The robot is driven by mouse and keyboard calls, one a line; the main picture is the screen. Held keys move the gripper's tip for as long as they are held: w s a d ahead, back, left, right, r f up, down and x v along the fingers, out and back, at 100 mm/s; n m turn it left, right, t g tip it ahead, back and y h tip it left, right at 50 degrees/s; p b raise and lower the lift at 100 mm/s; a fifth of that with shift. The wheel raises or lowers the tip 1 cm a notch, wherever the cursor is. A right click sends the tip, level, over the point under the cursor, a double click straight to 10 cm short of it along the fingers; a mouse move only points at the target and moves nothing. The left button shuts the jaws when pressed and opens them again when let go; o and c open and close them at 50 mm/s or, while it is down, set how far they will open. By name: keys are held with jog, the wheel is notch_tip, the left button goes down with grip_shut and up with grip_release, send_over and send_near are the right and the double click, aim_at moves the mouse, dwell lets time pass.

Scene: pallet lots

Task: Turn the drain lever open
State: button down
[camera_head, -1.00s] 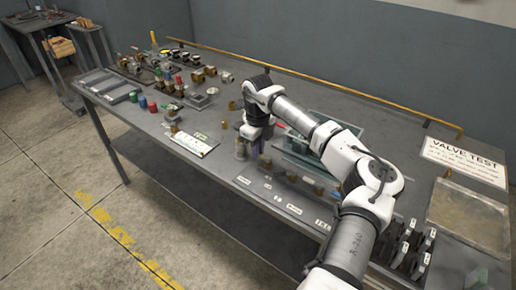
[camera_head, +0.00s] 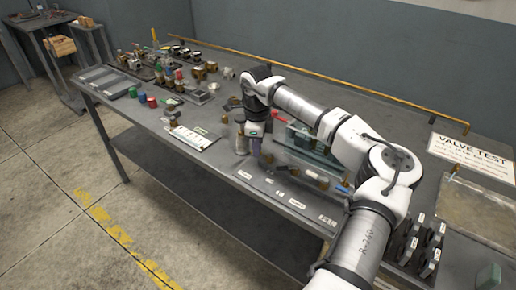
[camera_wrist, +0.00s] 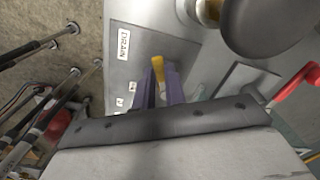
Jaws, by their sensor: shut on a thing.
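In the wrist view, the purple fingers of my gripper (camera_wrist: 160,88) are shut on a small yellow lever (camera_wrist: 157,64). A white label reading DRAIN (camera_wrist: 124,42) lies on the grey surface to its left, so this looks like the drain lever. Only the lever's end shows; the rest is hidden between the fingers. In the head view, my gripper (camera_head: 256,148) points down near the front edge of the bench, and the yellow lever cannot be made out there.
A red lever (camera_wrist: 297,80) stands to the right in the wrist view. It also shows in the head view (camera_head: 281,117), behind my gripper. Several fittings crowd the bench's (camera_head: 330,218) far left. A VALVE TEST sign (camera_head: 471,158) lies at the right.

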jog(key=n, duration=0.1)
jog(key=s+n+b, duration=0.1)
jog(key=n, duration=0.1)
jog(key=shift+f, duration=0.1)
jog(key=n+b, duration=0.1)
jog(key=s+n, duration=0.1)
jog(key=n, duration=0.1)
jog(key=shift+d+n+b, duration=0.2)
jog(key=shift+n+b, duration=0.1)
jog(key=shift+b, duration=0.05)
jog(key=n, duration=0.2)
jog(key=s+n+b, duration=0.1)
jog(key=shift+d, duration=0.25)
jog(key=shift+s+d+n, duration=0.15)
jog(key=shift+d+n, duration=0.05)
jog(key=shift+n, duration=0.5)
jog(key=shift+s+d+n, duration=0.15)
jog(key=shift+n, duration=0.55)
jog(key=c, duration=1.5)
grip_release()
jog(key=shift+o, duration=0.2)
jog(key=shift+r, duration=0.2)
